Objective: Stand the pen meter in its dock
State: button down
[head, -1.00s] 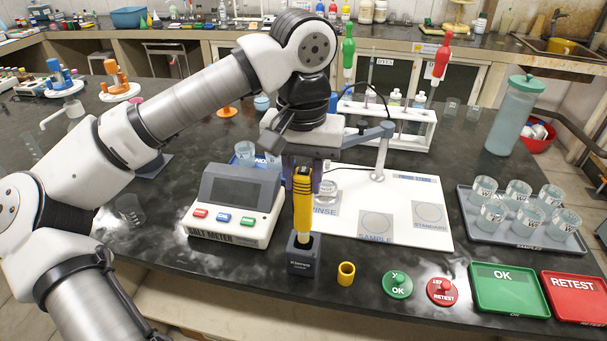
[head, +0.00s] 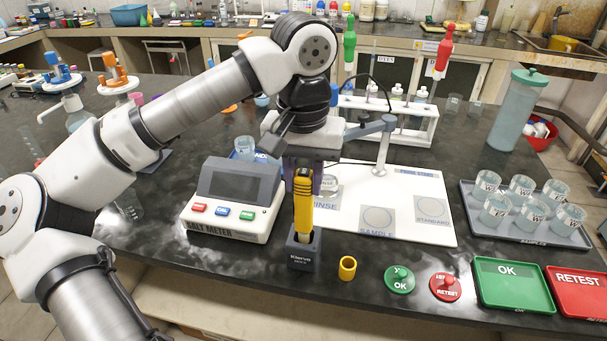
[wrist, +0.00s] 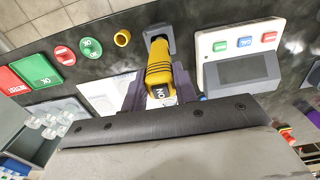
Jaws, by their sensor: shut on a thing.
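The yellow and black pen meter (head: 303,208) is upright in the head view, with its white lower end in the opening of the dark grey dock (head: 302,256). Whether it rests on the bottom of the dock is hidden. My gripper (head: 303,172) is shut on the pen meter's upper part from above. In the wrist view the pen meter (wrist: 159,70) runs from between the fingers toward the dock (wrist: 158,34). The dock stands on the black bench near its front edge.
The salt meter (head: 232,199) stands close to the left of the dock. A small yellow cap (head: 347,268) and a green OK token (head: 399,280) sit to the right. Behind is the white board (head: 410,225) with marked circles. A tray of beakers (head: 465,222) is farther right.

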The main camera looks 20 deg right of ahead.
aim_at(303, 201)
jog(key=shift+f+b, duration=2.05)
jog(key=shift+f, duration=0.6)
jog(key=c, duration=0.5)
grip_release()
jog(key=shift+r, duration=0.1)
jog(key=shift+r+p, duration=2.05)
jog(key=shift+r, duration=0.95)
